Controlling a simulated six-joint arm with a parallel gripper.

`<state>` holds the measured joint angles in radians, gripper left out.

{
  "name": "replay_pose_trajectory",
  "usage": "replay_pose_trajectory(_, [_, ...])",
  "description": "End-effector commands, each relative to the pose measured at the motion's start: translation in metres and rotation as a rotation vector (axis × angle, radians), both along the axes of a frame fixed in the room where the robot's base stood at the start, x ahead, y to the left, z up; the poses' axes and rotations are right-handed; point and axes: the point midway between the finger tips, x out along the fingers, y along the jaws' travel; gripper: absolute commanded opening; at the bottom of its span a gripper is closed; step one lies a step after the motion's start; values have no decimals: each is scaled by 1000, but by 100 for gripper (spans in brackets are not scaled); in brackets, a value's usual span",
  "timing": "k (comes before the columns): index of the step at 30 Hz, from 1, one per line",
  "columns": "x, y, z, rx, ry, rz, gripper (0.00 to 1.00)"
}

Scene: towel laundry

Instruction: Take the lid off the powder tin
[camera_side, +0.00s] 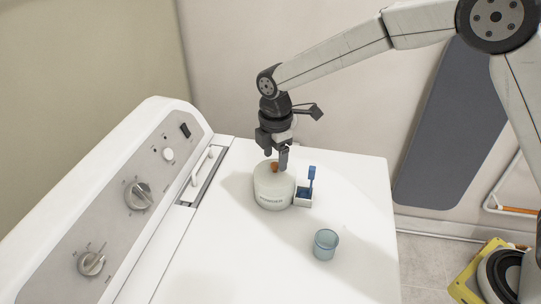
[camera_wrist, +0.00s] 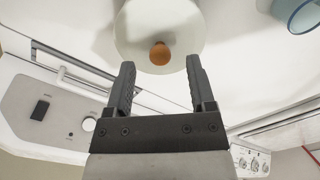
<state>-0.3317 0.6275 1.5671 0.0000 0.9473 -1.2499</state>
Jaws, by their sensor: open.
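The powder tin (camera_side: 273,194) is a round whitish tin standing upright on the white washer top. Its pale lid (camera_wrist: 136,42) is on it, with an orange-brown knob (camera_wrist: 160,53) at the middle. The knob also shows in the side view (camera_side: 275,168), partly beside the fingers. My gripper (camera_side: 283,158) is just above the lid, pointing down. In the wrist view my gripper (camera_wrist: 160,72) is open, with two dark fingers spread wide. The knob lies roughly midway between the fingers' lines, a little beyond the tips in the picture. Nothing is held.
A blue-green cup (camera_side: 326,244) stands farther front right. The control panel (camera_side: 128,205) with knobs rises at the left. The front of the washer top is clear.

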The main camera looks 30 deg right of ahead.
Motion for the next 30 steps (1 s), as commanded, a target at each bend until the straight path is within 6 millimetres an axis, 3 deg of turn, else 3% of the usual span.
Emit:
replay_pose_trajectory(6, [0, 0, -19, 0, 0, 0, 70])
replay_pose_trajectory(22, [0, 0, -20, 0, -1, 0, 70])
replay_pose_trajectory(28, [0, 0, -19, 0, -1, 0, 7])
replay_pose_trajectory(29, [0, 0, -19, 0, -1, 0, 0])
replay_pose_trajectory(30, [0, 0, -19, 0, -1, 0, 0])
